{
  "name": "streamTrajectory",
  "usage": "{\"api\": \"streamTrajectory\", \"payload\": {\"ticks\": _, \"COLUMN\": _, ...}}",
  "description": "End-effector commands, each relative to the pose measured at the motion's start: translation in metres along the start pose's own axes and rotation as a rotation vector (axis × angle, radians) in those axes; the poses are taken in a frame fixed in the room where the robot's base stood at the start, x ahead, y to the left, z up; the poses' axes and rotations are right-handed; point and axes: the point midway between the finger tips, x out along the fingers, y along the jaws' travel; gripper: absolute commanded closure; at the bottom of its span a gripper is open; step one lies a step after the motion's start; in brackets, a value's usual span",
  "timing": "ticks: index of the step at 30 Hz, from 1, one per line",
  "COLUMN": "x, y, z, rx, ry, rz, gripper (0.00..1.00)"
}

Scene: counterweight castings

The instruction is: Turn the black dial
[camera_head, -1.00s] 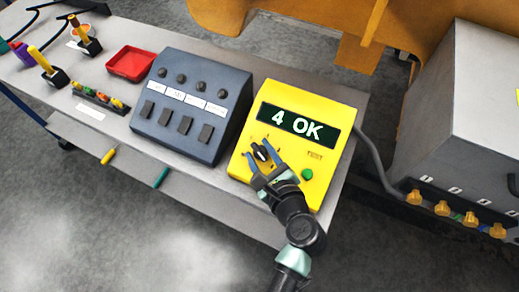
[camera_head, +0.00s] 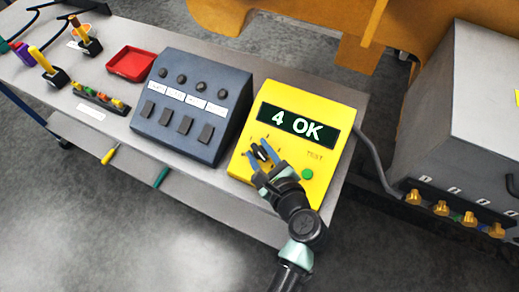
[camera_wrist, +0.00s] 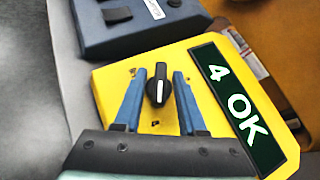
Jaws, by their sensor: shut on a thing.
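The black dial (camera_head: 259,153) is on the lower left of the face of a yellow test box (camera_head: 335,166). In the wrist view the dial (camera_wrist: 158,91) shows a white pointer line running roughly along my fingers. My gripper (camera_wrist: 159,73) has its blue fingers on either side of the dial, shut on it. In the head view my gripper (camera_head: 259,149) reaches the dial from the lower right and partly hides it. The box's display (camera_head: 298,125) reads "4 OK".
A green button (camera_head: 307,174) by the word TEST is right of my gripper. A dark switch box (camera_head: 190,105) stands close on the left. A red tray (camera_head: 131,64) and coloured parts lie farther left on the bench. A grey cabinet (camera_head: 462,110) stands right.

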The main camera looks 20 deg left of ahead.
Motion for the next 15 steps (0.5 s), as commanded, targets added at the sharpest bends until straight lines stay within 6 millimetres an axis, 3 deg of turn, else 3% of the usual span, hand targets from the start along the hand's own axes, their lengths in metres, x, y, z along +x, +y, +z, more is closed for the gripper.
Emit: {"api": "streamTrajectory", "payload": {"ticks": 15, "x": -0.0008, "y": -0.0046, "z": 0.0040, "rx": -0.247, "ry": 0.000, "rz": 0.315, "gripper": 1.00}}
